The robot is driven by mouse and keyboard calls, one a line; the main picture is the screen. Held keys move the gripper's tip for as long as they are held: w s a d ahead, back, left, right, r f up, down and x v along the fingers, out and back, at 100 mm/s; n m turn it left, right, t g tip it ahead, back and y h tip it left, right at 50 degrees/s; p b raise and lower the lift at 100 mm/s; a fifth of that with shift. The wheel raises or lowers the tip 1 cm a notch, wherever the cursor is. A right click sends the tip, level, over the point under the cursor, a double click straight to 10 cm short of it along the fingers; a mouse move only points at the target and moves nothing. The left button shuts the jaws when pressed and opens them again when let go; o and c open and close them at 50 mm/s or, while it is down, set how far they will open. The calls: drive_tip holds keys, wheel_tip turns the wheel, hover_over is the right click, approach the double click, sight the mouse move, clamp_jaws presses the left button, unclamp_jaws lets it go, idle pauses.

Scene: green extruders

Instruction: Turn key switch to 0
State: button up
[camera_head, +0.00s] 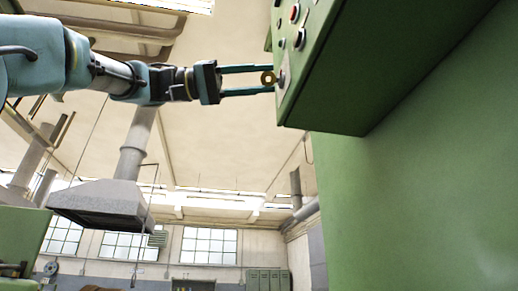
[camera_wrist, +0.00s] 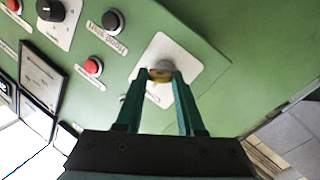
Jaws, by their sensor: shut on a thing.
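The key switch (camera_wrist: 165,70) sits on a pale plate (camera_wrist: 185,52) near the corner of the green control panel (camera_wrist: 215,75). Its brass-coloured key (camera_wrist: 160,76) lies between the fingertips of my gripper (camera_wrist: 161,80), which is shut on it. In the head view my gripper (camera_head: 272,79) reaches in from the left, its two long teal fingers on either side of the round key (camera_head: 268,78) at the face of the green box (camera_head: 340,75). The plate's markings are partly hidden by the fingers, and I cannot read the key's position.
A red button (camera_wrist: 93,66), a black button (camera_wrist: 113,20) and a black rotary knob (camera_wrist: 50,9) sit on the same panel. A dark-framed display (camera_wrist: 41,80) is at the left. Open room lies below my arm in the head view.

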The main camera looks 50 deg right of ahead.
clamp_jaws()
drive_tip(key=n+h+b, duration=0.1)
drive_tip(key=n+b, duration=0.1)
drive_tip(key=n, duration=0.2)
drive_tip(key=n+h+b, duration=0.1)
drive_tip(key=n, duration=0.4)
drive_tip(key=n+h+b, duration=0.2)
drive_tip(key=n, duration=0.2)
drive_tip(key=shift+f+b, duration=0.3)
drive_tip(key=shift+b, duration=0.05)
drive_tip(key=shift+n, duration=0.4)
drive_tip(key=o, duration=0.7)
unclamp_jaws()
drive_tip(key=b+v, duration=0.3)
drive_tip(key=v, duration=0.7)
drive_tip(key=shift+w+a+f, duration=0.2)
drive_tip(key=shift+a+f, duration=0.05)
drive_tip(key=shift+a, duration=0.05)
